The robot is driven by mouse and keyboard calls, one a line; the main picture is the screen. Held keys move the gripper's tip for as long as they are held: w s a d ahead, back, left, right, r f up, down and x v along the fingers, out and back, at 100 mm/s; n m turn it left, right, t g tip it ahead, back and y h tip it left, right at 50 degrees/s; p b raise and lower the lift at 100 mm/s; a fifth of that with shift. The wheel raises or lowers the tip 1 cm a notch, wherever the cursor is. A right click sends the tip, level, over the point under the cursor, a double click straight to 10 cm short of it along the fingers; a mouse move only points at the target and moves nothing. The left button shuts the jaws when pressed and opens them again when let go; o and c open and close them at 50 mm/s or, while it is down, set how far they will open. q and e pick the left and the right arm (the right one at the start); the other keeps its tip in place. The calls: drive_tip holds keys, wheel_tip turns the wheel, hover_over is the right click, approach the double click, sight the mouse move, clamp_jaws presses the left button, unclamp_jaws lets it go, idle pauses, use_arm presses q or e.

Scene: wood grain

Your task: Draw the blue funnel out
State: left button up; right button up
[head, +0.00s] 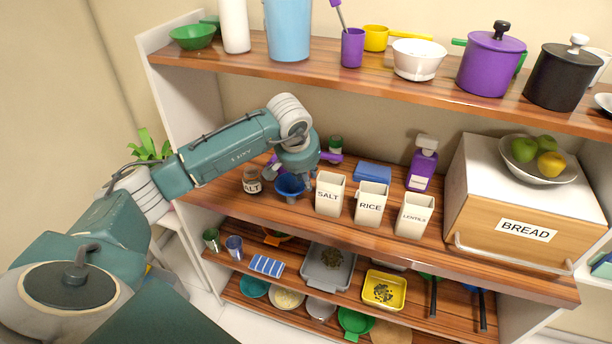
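My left gripper (291,176) reaches down to the middle shelf, right at the funnel's upper rim. The wrist and gripper parts hide some of the funnel's top and back. I cannot tell whether the fingers touch the funnel or how far apart they are. My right gripper is not in view.
White RICE (371,205) and LENTILS (414,217) canisters stand right of the SALT canister. A purple bottle (422,165), a blue box (372,173) and a BREAD box (525,204) share this shelf. The top shelf (340,76) lies above my gripper, close over the arm.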

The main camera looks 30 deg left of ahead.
use_arm(q)
drive_tip(key=c, duration=0.3)
clamp_jaws()
drive_tip(key=shift+r, duration=0.2)
drive_tip(key=shift+r+p, duration=0.65)
drive_tip(key=shift+r, duration=0.65)
drive_tip(key=shift+r, duration=0.65)
